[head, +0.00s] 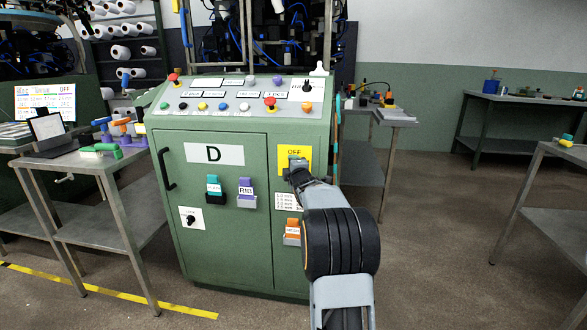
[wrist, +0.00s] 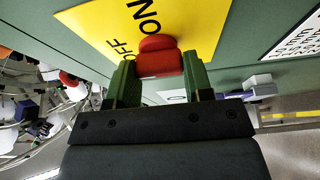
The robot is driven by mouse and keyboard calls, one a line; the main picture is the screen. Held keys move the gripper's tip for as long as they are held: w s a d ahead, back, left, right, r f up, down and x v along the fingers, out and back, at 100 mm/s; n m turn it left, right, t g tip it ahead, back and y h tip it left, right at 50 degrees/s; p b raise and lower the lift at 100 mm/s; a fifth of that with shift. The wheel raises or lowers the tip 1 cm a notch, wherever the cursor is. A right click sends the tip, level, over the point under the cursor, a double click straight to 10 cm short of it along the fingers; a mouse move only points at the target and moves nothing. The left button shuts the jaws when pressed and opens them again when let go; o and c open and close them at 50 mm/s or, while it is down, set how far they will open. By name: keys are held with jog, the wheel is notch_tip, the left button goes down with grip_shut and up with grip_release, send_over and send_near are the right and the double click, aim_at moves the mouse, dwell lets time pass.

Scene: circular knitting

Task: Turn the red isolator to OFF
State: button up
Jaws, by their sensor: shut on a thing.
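The red isolator (wrist: 160,62) shows in the wrist view as a rounded red handle on a yellow plate (wrist: 205,22) lettered OFF and ON. My gripper (wrist: 158,68) has its two green fingers on either side of the handle and is shut on it. In the head view the yellow plate (head: 284,156) is on the upper right of the green cabinet front, with OFF along its top. My gripper (head: 297,163) reaches it and hides the red handle there. Which mark the handle points to I cannot tell.
The green cabinet (head: 220,235) carries a sloped button panel (head: 235,98) with red mushroom buttons above. Below the plate is an orange-tagged holder (head: 292,234). A steel table (head: 85,165) stands at left, another table (head: 375,115) behind right.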

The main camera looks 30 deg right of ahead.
jog(key=shift+n, duration=0.4)
jog(key=o, duration=0.9)
jog(key=p+v, duration=0.1)
jog(key=v, duration=1.2)
jog(key=shift+s+a+r+p, duration=0.2)
jog(key=shift+s+p, duration=0.1)
jog(key=shift+s, duration=0.1)
